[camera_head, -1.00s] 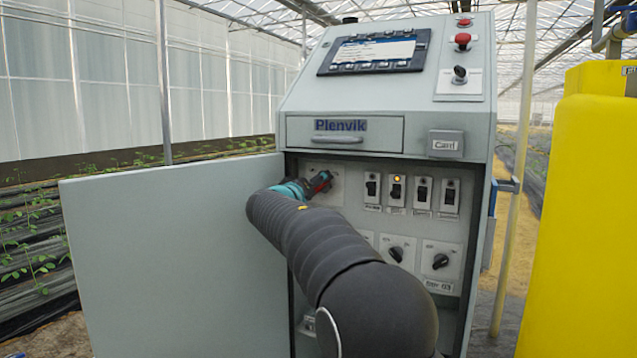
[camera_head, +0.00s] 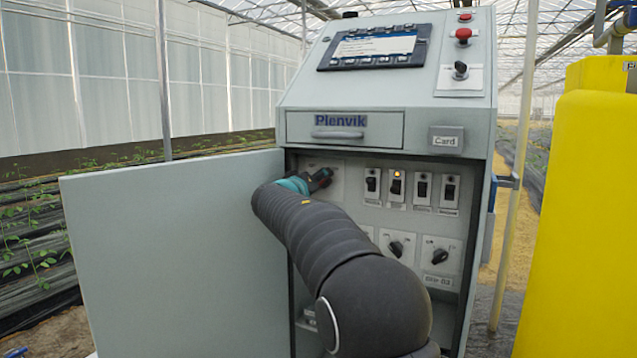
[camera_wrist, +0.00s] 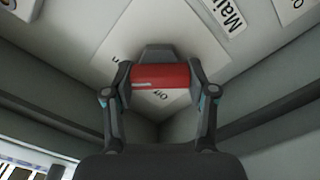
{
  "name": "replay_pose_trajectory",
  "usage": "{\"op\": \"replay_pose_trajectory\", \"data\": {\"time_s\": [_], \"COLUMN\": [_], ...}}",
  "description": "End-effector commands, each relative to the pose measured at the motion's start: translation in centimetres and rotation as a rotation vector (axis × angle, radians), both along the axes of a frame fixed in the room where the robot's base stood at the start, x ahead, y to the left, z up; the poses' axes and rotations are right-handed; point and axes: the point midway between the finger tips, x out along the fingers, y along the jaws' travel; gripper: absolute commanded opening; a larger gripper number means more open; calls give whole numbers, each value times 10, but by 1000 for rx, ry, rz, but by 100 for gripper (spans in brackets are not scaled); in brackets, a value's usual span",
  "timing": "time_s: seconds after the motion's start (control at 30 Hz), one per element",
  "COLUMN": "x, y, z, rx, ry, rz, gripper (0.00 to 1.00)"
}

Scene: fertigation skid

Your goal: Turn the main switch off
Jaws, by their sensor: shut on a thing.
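The main switch has a red handle (camera_wrist: 160,76), which lies between my two fingertips in the wrist view. My gripper (camera_wrist: 160,84) is shut on this handle, one finger at each end. A pale plate (camera_wrist: 190,35) lies behind the handle, with the word "off" partly readable just below it and a label beginning "Mai" (camera_wrist: 228,12) beside it. In the head view my gripper (camera_head: 319,180) reaches into the open cabinet at the upper left of the panel. My arm hides part of the switch there, and its exact angle is hard to tell.
The cabinet door (camera_head: 170,260) stands open at the left of my arm. Several small toggle switches (camera_head: 421,190) sit to the right of my gripper, one with a lit amber lamp. Rotary knobs (camera_head: 396,249) are below. A yellow tank (camera_head: 575,220) stands at the right.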

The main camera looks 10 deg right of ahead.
Motion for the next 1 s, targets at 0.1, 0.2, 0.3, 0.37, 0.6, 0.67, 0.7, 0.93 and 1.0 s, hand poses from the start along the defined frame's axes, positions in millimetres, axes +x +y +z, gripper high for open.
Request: {"op": "replay_pose_trajectory", "data": {"time_s": [0.1, 0.2, 0.3, 0.37, 0.6, 0.67, 0.7, 0.93, 1.0], "x": [0, 0, 0, 0, 1, 1, 1, 1, 1], "y": [0, 0, 0, 0, 1, 1, 1, 1, 1], "z": [-1, -1, -2, -2, -2, -2, -2, -2, -2], "rx": [-24, -62, -114, -152, -332, -379, -409, -586, -640], "ry": [18, 46, 84, 111, 241, 275, 297, 427, 466], "rz": [0, 1, 1, 1, 0, 0, 0, 1, 1], "gripper": [22, 22, 22, 22, 22, 22, 22, 22, 22]}}
